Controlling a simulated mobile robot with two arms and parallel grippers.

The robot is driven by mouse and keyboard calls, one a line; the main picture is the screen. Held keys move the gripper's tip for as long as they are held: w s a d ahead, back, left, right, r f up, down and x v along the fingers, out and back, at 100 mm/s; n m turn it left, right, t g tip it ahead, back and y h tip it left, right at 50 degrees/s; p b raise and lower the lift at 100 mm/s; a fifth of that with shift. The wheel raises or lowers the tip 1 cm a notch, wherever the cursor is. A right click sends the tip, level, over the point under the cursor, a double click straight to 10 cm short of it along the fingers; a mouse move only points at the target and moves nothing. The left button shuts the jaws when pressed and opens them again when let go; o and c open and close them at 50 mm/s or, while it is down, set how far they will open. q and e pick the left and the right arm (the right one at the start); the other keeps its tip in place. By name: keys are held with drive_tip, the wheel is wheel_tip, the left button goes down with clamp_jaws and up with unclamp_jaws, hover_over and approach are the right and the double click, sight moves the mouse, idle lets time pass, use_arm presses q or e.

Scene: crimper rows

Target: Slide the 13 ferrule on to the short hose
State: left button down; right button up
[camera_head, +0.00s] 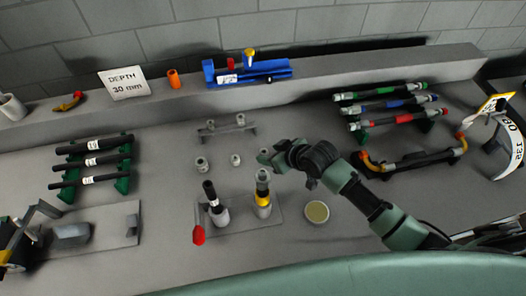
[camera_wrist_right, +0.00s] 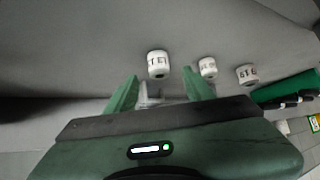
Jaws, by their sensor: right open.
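A small white ferrule (camera_wrist_right: 158,64) with a label that seems to read 13 upside down stands on the table, just beyond the fingertips in the right wrist view. My right gripper (camera_wrist_right: 160,92) is open, with nothing clearly held between its green fingers. In the head view, the right gripper (camera_head: 268,160) is low over the table at the right end of the ferrule row, hiding most of that ferrule. Several black hoses with white labels (camera_head: 92,160) lie on a green rack at left; which one is the short hose I cannot tell.
Two other ferrules (camera_head: 200,164) (camera_head: 235,159) stand to the left. A plate holds upright pieces, one black-topped (camera_head: 211,193), one yellow-banded (camera_head: 262,199). A round tan-topped dish (camera_head: 317,212) is nearby. Coloured hoses (camera_head: 388,104) lie at right. A blue tool (camera_head: 247,72) is on the back ledge.

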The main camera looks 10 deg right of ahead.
sight(261, 151)
drive_tip(key=x, duration=0.4)
drive_tip(key=shift+w+f+p, duration=0.2)
drive_tip(key=shift+p, duration=0.1)
clamp_jaws()
drive_tip(key=shift+r, duration=0.15)
